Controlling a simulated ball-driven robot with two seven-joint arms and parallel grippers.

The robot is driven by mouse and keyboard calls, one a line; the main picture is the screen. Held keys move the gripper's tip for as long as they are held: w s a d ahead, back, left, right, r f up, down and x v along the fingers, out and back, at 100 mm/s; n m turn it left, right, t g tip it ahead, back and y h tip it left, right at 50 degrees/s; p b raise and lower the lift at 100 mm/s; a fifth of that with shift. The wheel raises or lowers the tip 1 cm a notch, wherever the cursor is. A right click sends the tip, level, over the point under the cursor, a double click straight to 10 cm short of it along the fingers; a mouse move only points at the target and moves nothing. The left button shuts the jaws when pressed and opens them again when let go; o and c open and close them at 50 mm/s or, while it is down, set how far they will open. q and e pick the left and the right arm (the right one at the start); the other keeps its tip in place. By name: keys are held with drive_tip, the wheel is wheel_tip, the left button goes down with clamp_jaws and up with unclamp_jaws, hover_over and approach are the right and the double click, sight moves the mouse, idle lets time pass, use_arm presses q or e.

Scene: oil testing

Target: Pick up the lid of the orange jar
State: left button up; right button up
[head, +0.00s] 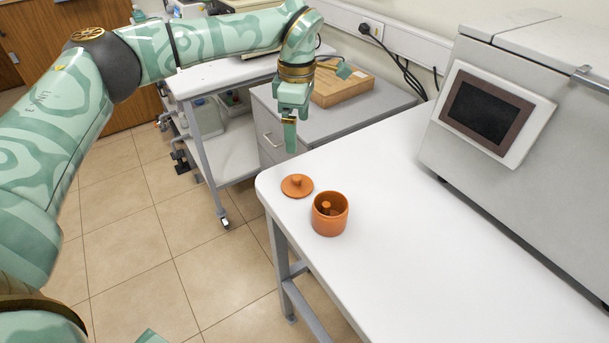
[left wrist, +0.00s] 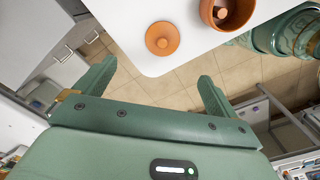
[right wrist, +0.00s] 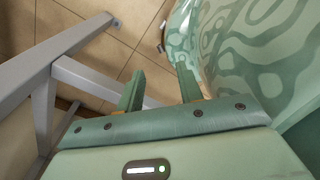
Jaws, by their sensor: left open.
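The orange lid (head: 297,186) is round with a small knob on top. It lies flat, knob up, near the corner of the white table, and shows in the left wrist view (left wrist: 162,39). The orange jar (head: 330,222) stands upright and uncovered beside it; a small orange piece (head: 326,208) shows inside. My left gripper (head: 290,135) is open and empty, above and beyond the lid, pointing down. In the left wrist view its fingers (left wrist: 157,76) are spread below the lid, apart from it. My right gripper (right wrist: 160,75) has parted, empty fingers beside the table's frame.
A grey machine with a dark screen (head: 486,110) stands at the table's right. Behind are a grey cabinet (head: 272,134) with a wooden box (head: 342,88) and a wheeled trolley (head: 225,165). The white table (head: 420,250) is clear around the jar and lid.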

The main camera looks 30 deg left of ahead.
use_arm(q)
drive_tip(key=b, duration=0.2)
hover_over(297, 177)
wheel_tip(297, 177, down, 7)
drive_tip(key=shift+w+d+r, duration=0.1)
wheel_tip(297, 177, down, 3)
drive_tip(key=shift+w+f, duration=0.1)
drive_tip(key=shift+f, duration=0.1)
wheel_tip(297, 177, down, 5)
drive_tip(key=shift+f+b, duration=0.1)
drive_tip(key=shift+b, duration=0.8)
drive_tip(key=shift+r, duration=0.2)
drive_tip(key=shift+c, duration=0.7)
drive_tip(key=shift+s, duration=0.2)
drive_tip(key=c, duration=0.9)
use_arm(e)
drive_tip(key=shift+g, duration=0.4)
drive_tip(key=s+f, duration=0.3)
drive_tip(key=s, duration=0.1)
drive_tip(key=shift+d+f, duration=0.1)
drive_tip(key=shift+f, duration=0.3)
